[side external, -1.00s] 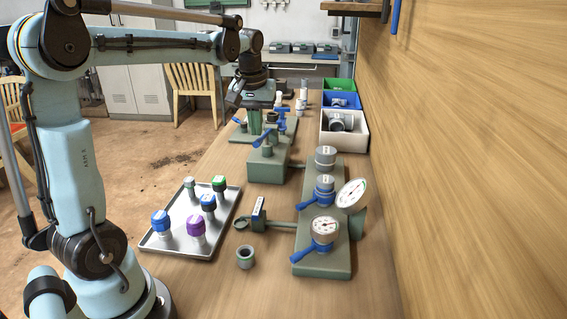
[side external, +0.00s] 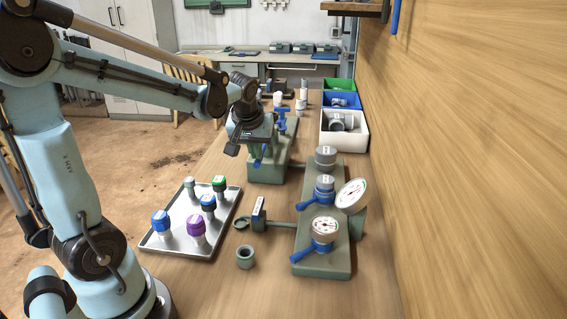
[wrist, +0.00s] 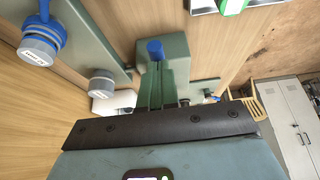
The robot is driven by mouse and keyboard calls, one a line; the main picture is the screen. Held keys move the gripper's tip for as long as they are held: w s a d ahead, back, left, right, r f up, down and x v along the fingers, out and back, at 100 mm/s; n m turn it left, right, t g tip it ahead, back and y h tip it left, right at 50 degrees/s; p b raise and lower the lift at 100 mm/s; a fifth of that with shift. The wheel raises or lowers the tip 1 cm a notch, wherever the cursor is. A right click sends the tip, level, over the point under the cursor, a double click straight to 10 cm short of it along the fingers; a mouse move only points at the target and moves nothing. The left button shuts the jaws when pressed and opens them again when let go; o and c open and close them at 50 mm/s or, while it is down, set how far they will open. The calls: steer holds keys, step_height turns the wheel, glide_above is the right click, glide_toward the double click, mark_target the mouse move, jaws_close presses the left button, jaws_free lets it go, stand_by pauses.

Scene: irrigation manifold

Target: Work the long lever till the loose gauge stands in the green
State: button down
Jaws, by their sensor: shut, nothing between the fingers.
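My gripper (side external: 252,146) is shut and empty over the green block (side external: 267,172) in the middle of the bench. Its fingers (wrist: 163,85) show close together in the wrist view. A blue lever (side external: 258,161) on that block is partly hidden by my gripper; its blue end shows just beyond the fingertips in the wrist view (wrist: 155,50). I cannot tell whether they touch. A tilted round gauge (side external: 352,195) stands beside the green manifold (side external: 322,264); another gauge (side external: 326,229) sits on a near valve. Their readings are too small to make out.
The manifold carries blue valve handles (side external: 305,203) and a grey cap (side external: 326,155). A tray (side external: 180,249) of coloured caps lies to the left. A loose fitting (side external: 245,257) stands in front. Bins (side external: 353,142) line the wooden wall on the right.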

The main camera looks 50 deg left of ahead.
steer(key=shift+s+d+f+t+y, duration=0.15)
steer(key=shift+f+t+y, duration=0.15)
steer(key=shift+f, duration=0.55)
steer(key=shift+r, duration=0.15)
step_height(320, 180, up, 4)
steer(key=shift+d+f, duration=0.1)
steer(key=v, duration=1)
steer(key=shift+r, duration=0.2)
steer(key=s+d+f+m+t+h, duration=0.2)
steer(key=s+d+f+m+h, duration=0.2)
steer(key=d+f+m, duration=0.5)
steer(key=d+f, duration=0.2)
steer(key=d, duration=0.1)
steer(key=shift+s+t, duration=0.25)
steer(key=shift+t, duration=0.15)
steer(key=shift+d, duration=0.15)
